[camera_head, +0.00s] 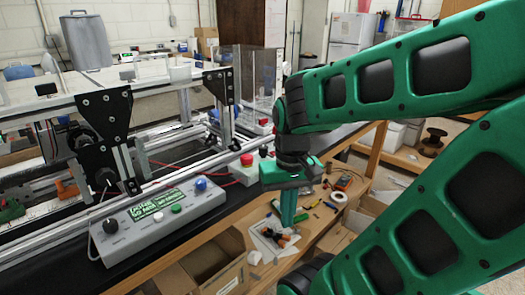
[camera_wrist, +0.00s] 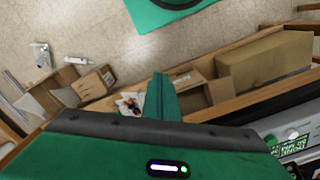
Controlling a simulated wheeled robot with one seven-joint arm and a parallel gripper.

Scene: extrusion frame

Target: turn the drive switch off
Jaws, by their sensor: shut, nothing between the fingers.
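A grey control box (camera_head: 160,215) lies on the black bench top at the lower left of the head view. It carries a black knob (camera_head: 110,226), a white button (camera_head: 158,216), a green button (camera_head: 176,208), a blue knob (camera_head: 201,184) and a green label plate. I cannot tell which control is the drive switch or how it is set. My gripper (camera_head: 288,218) points down, shut and empty, to the right of the box and apart from it. In the wrist view its closed fingers (camera_wrist: 160,95) show, with part of the control box (camera_wrist: 295,145) at the right edge.
The aluminium extrusion frame (camera_head: 150,183) stands behind the control box. A small box with a red button (camera_head: 247,160) sits on the bench near my gripper. Cardboard boxes (camera_head: 215,270) and loose tools lie below the wooden bench edge.

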